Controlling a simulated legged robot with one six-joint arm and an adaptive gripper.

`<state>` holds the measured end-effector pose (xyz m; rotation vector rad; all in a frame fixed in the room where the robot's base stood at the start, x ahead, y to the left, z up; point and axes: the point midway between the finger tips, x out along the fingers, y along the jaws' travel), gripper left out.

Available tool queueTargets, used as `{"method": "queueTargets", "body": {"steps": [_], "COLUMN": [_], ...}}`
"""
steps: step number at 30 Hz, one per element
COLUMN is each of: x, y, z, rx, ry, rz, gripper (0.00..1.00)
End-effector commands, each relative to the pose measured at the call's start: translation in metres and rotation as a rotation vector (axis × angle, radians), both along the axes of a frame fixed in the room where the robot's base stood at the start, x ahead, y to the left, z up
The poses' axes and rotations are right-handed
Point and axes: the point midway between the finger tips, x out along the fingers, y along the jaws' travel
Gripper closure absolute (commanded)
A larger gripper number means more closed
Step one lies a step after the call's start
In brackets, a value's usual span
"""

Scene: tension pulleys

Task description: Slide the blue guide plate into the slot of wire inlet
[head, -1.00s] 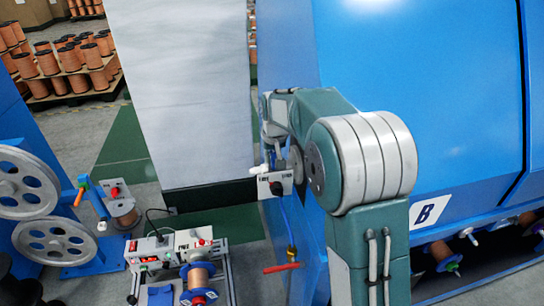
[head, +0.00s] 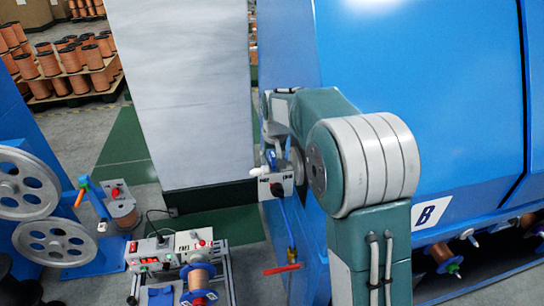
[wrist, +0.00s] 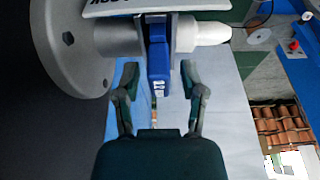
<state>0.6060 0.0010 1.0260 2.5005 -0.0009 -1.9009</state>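The blue guide plate (wrist: 160,68) stands upright in the wrist view, between a grey cylinder on its left and a white nose on its right. These belong to the wire inlet (wrist: 185,36); the plate appears to sit in its slot, but its depth is hard to tell. My gripper (wrist: 159,72) is open, with one finger on each side of the plate and visible gaps to it. In the head view the wire inlet (head: 258,172) is small, with a bit of blue above it; my arm partly hides this area.
A big blue machine (head: 430,90) marked B stands close at the right. A tall pale panel (head: 185,90) is behind the inlet. A red handle (head: 282,268) sticks out below. A control box with a copper spool (head: 197,278) stands lower left.

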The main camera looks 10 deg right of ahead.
Motion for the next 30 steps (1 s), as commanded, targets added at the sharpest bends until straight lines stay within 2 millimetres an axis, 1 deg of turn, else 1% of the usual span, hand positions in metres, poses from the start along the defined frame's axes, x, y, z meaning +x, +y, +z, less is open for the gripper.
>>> {"method": "queueTargets", "body": {"steps": [8,11,14,24,27,30], "x": [0.000,-0.001,-0.003,-0.021,-0.025,-0.029], "y": [0.000,0.000,0.000,0.001,0.001,0.001], "z": [0.000,0.003,0.015,0.082,0.098,0.108], "rx": [0.000,0.000,0.000,-0.001,-0.001,-0.001], "ry": [0.000,-0.001,-0.004,-0.004,-0.003,-0.001], "rz": [0.000,0.000,0.000,0.000,0.000,0.000], "gripper": [0.40,0.40,0.40,0.40,0.40,0.40]}}
